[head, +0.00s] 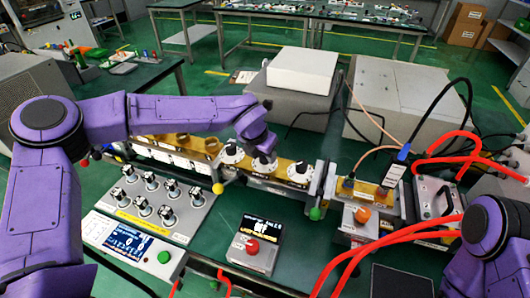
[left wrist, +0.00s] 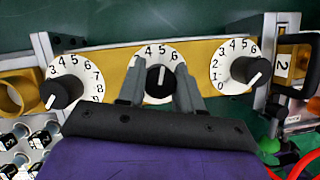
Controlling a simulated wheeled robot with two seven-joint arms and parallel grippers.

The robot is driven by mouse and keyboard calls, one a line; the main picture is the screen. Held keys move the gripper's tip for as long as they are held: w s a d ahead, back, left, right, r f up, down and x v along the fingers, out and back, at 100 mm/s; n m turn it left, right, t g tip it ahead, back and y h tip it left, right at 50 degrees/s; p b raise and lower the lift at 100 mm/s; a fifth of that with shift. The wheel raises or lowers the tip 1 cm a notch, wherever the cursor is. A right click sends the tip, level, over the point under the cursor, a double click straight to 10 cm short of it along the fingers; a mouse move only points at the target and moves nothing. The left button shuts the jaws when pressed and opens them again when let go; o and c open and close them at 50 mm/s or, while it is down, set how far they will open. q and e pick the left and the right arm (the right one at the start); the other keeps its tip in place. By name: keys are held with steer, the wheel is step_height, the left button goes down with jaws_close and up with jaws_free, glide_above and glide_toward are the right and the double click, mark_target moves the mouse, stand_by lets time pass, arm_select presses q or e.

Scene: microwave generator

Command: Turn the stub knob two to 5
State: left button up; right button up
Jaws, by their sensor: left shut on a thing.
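A gold panel (left wrist: 118,62) carries three black knobs on white numbered dials. My left gripper (left wrist: 160,82) has its two fingers on either side of the middle knob (left wrist: 160,77) and is shut on it. The middle knob's white mark runs roughly upward, towards the 5 on its dial (left wrist: 163,53). The left knob (left wrist: 62,92) has its mark towards the lower left. The right knob (left wrist: 252,71) is free; I cannot read its setting surely. In the head view, my left gripper (head: 263,150) reaches down onto the middle dial (head: 264,166) and hides part of it. My right gripper is out of view.
Red hoses (head: 400,238) cross the right side. Grey boxes (head: 405,105) stand behind.

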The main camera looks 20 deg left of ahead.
arm_select(q)
steer(key=o, duration=1)
steer(key=shift+o, duration=0.2)
steer(key=b+v, duration=0.1)
steer(key=v, duration=0.9)
steer(key=shift+r+b, duration=0.25)
steer(key=shift+b, duration=0.05)
steer(key=shift+s+r, duration=0.1)
